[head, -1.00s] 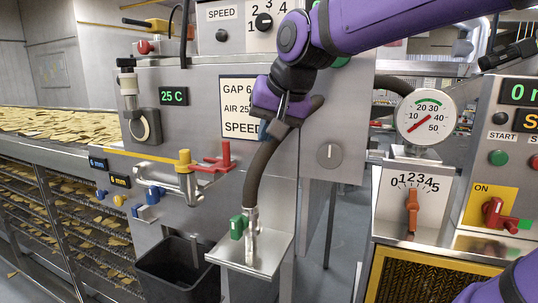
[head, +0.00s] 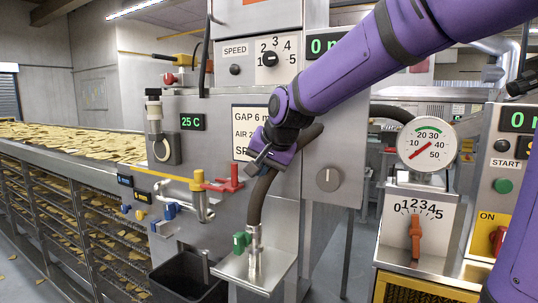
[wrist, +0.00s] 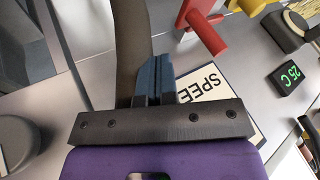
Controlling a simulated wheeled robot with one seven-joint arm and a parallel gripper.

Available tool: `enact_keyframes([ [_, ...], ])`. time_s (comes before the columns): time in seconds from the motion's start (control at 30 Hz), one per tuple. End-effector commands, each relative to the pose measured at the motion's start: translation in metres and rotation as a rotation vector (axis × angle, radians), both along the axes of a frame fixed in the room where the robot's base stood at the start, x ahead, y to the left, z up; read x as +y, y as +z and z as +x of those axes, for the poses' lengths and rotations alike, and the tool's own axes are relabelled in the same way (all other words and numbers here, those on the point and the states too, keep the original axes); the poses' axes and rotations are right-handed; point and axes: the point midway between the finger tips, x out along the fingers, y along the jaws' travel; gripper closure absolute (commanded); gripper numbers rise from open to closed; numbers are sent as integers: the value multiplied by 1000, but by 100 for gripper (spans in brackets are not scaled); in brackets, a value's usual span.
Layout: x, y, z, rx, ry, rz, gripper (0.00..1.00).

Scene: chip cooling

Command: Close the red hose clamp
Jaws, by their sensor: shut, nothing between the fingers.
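The red clamp (head: 224,184) sits at the right end of a metal pipe on the machine front, beside a yellow fitting (head: 197,181). It has an upright lever and a flat arm. Whether it is open or closed is hard to tell. In the wrist view its red lever (wrist: 204,28) shows at the top, beyond the fingers. My gripper (head: 256,162) is shut and empty, to the right of the red clamp and slightly above it, apart from it. Its blue fingertips (wrist: 153,78) are together in the wrist view, beside the dark hose (wrist: 119,45).
The dark hose (head: 257,200) runs down behind my gripper to a metal fitting with a green clamp (head: 241,241). A black bin (head: 188,275) stands below. Blue valve handles (head: 168,210) are at the left. A chip conveyor (head: 70,145) runs along the left.

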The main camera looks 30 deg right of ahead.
Motion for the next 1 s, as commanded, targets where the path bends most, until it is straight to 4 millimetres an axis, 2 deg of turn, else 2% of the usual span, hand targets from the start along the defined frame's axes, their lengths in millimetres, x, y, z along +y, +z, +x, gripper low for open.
enact_keyframes([
  [0.07, 2, -12, 8, 3, 1, -1, 100],
  [0.3, 25, -9, 28, 1, 1, 0, 100],
  [0.83, 31, -8, 35, 0, 0, 0, 100],
  [1.0, 45, -9, 53, 1, 2, -1, 100],
])
